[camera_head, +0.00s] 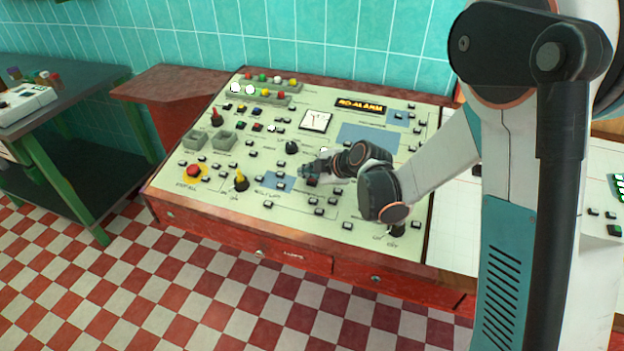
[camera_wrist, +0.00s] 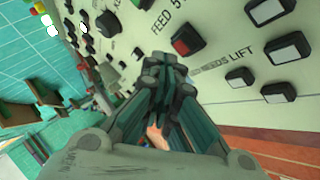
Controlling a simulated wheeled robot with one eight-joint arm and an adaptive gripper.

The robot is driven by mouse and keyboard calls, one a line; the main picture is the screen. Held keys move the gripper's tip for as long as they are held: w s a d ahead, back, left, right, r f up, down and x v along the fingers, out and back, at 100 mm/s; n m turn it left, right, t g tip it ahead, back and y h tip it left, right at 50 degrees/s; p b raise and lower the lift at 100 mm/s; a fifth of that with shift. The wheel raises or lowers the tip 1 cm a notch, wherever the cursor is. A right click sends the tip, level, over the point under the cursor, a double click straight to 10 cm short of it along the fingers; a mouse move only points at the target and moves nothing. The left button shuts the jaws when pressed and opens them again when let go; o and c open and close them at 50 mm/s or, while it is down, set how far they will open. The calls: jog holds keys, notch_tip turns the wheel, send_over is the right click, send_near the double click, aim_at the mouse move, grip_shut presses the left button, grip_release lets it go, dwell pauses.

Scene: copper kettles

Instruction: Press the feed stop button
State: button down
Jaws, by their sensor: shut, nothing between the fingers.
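The feed stop button is a red square push-button in a black frame (camera_wrist: 186,41), below a partly hidden label that reads "FEED S…" in the wrist view. In the head view a small dark reddish button (camera_head: 312,181) just below my gripper looks like the same one. My gripper (camera_head: 306,169) is shut and empty, low over the middle of the sloping console. In the wrist view my closed fingertips (camera_wrist: 165,62) are just below and left of the red button. Whether they touch the panel cannot be told.
The cream console (camera_head: 350,175) carries many black-framed buttons. A red mushroom button (camera_head: 193,171) on yellow and a yellow knob (camera_head: 241,182) stand to the left. A white button (camera_wrist: 241,76) lies near a "NEEDS LIFT" label. A dark knob (camera_head: 292,147) stands behind my gripper.

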jog(key=shift+f, duration=0.15)
jog(key=shift+w+f+b, duration=0.1)
jog(key=shift+f+b, duration=0.2)
jog(key=shift+b, duration=0.15)
jog(key=shift+f+b, duration=0.3)
dwell(0.7)
jog(key=shift+r, duration=0.15)
jog(key=shift+r+p, duration=0.45)
jog(key=shift+r, duration=0.15)
jog(key=shift+r, duration=0.1)
jog(key=shift+s+a+r+p, duration=0.1)
jog(key=shift+s+r+p, duration=0.1)
jog(key=shift+r+p, duration=0.45)
jog(key=shift+s+r+p, duration=0.15)
jog(key=shift+r+p, duration=0.25)
jog(key=shift+r, duration=0.5)
jog(key=shift+s+a+r+p, duration=0.1)
jog(key=shift+s+r+p, duration=0.1)
jog(key=shift+r+p, duration=0.45)
jog(key=shift+r, duration=0.15)
